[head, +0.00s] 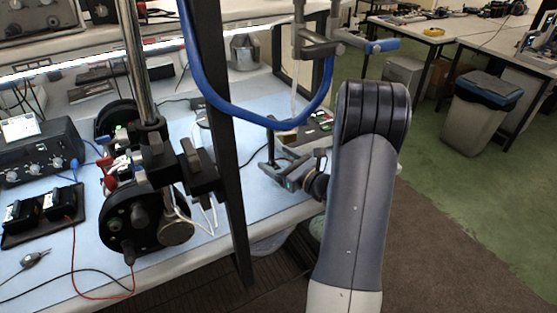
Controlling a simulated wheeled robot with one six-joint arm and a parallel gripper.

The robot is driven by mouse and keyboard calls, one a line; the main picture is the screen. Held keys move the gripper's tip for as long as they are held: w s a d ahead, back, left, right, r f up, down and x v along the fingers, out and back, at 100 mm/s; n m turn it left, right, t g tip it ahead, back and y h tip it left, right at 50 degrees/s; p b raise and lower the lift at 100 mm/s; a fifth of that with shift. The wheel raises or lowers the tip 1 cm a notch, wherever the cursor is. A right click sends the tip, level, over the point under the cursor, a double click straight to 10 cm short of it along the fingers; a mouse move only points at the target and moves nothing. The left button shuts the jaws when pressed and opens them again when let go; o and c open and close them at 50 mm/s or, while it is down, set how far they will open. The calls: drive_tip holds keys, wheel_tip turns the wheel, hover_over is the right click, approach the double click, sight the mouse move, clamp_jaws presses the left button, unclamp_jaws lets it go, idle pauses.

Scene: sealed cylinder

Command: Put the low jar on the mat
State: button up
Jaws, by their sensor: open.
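My gripper (275,168) is at the end of my arm, over the right part of the light blue bench top. It is open, and I see nothing between its fingers. It is small and seen from behind, and my arm hides part of the area around it. I cannot make out a low jar in this view. I cannot pick out a separate mat either; the pale blue surface (100,268) covers the bench and I cannot tell whether it is the mat.
Dark wheel-like apparatus (130,222), a control box (40,155) and cables crowd the left. A grey bin (480,112) stands on the open floor at right.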

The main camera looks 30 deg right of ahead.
drive_tip(key=shift+s+d+r, duration=0.1)
drive_tip(key=shift+r, duration=0.1)
drive_tip(key=b+v, duration=0.2)
drive_tip(key=v, duration=0.9)
drive_tip(key=shift+s+d, duration=0.1)
drive_tip(key=shift+s, duration=0.3)
drive_tip(key=shift+w, duration=0.1)
drive_tip(key=p+x, duration=0.2)
drive_tip(key=x, duration=1)
drive_tip(key=shift+f, duration=0.25)
drive_tip(key=shift+r, duration=0.2)
drive_tip(key=shift+f, duration=0.1)
